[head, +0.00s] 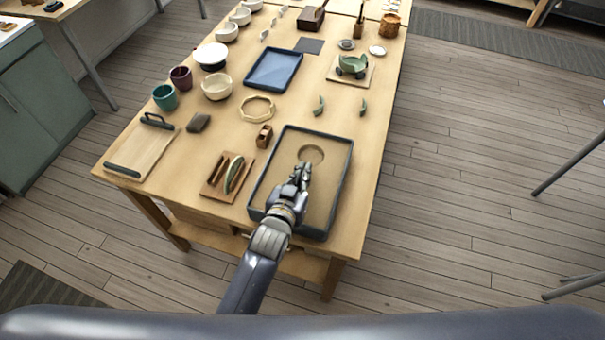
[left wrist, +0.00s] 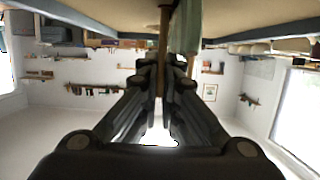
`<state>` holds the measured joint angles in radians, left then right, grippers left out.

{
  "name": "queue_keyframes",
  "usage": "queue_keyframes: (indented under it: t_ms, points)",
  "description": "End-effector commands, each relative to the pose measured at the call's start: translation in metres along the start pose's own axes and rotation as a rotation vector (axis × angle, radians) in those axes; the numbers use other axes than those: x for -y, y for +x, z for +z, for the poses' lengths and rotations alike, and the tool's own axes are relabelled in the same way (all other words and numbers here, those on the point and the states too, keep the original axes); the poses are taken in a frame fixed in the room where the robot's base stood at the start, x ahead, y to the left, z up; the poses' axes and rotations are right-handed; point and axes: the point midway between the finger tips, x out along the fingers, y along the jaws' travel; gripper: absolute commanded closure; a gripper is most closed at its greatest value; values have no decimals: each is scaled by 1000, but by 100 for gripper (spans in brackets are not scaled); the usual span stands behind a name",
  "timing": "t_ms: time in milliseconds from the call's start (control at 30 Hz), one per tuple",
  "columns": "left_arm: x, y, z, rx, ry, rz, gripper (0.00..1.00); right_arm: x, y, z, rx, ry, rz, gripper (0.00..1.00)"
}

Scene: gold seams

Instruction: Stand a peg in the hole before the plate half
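The pale green plate half (head: 236,173) stands on edge in a wooden stand (head: 213,190) at the front of the table. A dark strip lies beside it; I cannot make out the hole. My left gripper (head: 303,168) is over the sand tray, right of the stand. In the left wrist view its fingers (left wrist: 164,62) close around a slim brown upright piece, seemingly the peg (left wrist: 163,25). A pale green thing (left wrist: 187,28) shows just right of it; I cannot tell whether that is the plate half. My right gripper is out of view.
The dark-rimmed sand tray (head: 345,185) has a round hollow (head: 312,153). A small wooden block (head: 264,136) stands behind the stand. A board with handles (head: 142,155) lies left. A blue tray (head: 274,69), bowls and cups stand farther back.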

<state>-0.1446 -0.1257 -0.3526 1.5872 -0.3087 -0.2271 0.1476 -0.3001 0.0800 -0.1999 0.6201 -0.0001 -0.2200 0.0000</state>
Motion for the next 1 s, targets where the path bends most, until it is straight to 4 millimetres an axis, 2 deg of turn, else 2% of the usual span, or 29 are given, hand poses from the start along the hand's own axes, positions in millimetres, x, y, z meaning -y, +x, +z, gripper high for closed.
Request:
queue_keyframes:
  t_ms: [200,233,300,600,633,767,1000]
  points:
    - [0,0,4,8,0,0,100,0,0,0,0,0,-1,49]
    - [0,0,4,8,0,0,89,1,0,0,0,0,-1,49]
    - [0,0,4,9,0,0,73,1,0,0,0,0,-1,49]
    - [1,0,5,11,1,-1,71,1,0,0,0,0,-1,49]
    - [1,0,6,12,1,-2,64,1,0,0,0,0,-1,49]
    - [1,0,6,13,1,-2,51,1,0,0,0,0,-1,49]
    - [2,-1,6,13,1,-3,51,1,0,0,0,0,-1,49]
